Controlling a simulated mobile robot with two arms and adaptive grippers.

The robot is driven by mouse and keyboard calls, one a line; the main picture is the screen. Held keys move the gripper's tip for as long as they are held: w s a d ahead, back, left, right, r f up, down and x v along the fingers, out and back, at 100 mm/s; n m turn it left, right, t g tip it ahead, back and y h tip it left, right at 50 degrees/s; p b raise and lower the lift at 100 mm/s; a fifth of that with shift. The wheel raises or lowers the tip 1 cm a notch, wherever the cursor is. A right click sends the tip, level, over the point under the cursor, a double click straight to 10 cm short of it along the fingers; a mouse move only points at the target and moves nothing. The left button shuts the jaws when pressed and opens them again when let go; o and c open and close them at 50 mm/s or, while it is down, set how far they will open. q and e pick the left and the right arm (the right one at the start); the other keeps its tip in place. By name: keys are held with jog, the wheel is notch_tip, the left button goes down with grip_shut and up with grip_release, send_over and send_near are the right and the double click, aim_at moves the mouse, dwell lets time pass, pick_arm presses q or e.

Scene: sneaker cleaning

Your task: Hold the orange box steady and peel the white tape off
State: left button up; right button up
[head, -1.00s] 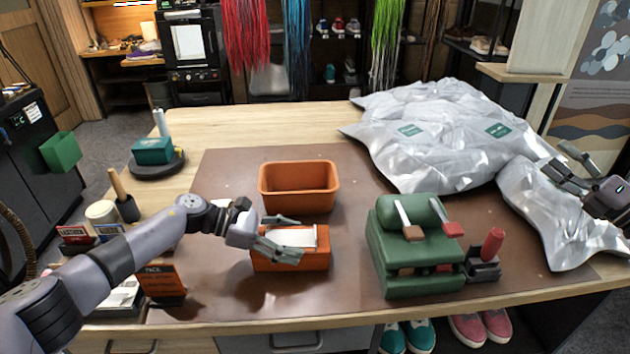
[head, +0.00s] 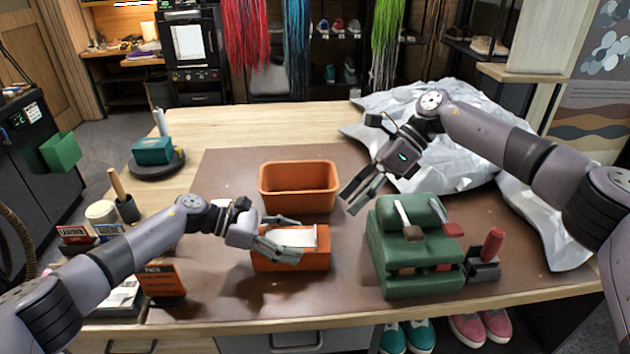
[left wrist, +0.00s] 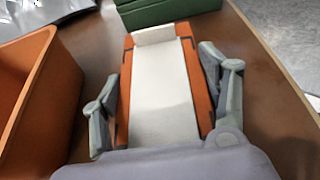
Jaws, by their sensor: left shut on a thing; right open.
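The orange box (head: 312,260) sits near the front middle of the table, with white tape (head: 296,236) along its top. My left gripper (head: 286,238) is shut on the box, one finger on each side. In the left wrist view the box (left wrist: 202,88) lies between the two fingers (left wrist: 158,95), and the tape (left wrist: 160,90) runs along its length, its far end standing up as a flap (left wrist: 154,36). My right gripper (head: 356,194) is open and empty, in the air right of the orange bin and above the table.
An empty orange bin (head: 298,205) stands just behind the box. A green machine with levers (head: 398,262) stands to the right, with a red-handled tool (head: 490,245) beside it. Silver bags (head: 450,175) cover the back right. Small signs (head: 160,282) and jars stand at left.

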aim_at(315, 231)
jog(key=w+a+r+n+t+h, duration=0.1)
jog(key=w+a+n+t+h, duration=0.2)
jog(key=a+h, duration=0.55)
jog(key=shift+h, duration=0.25)
jog(key=f, duration=1)
jog(key=shift+d+f, duration=0.4)
jog(key=shift+c, duration=0.2)
grip_shut()
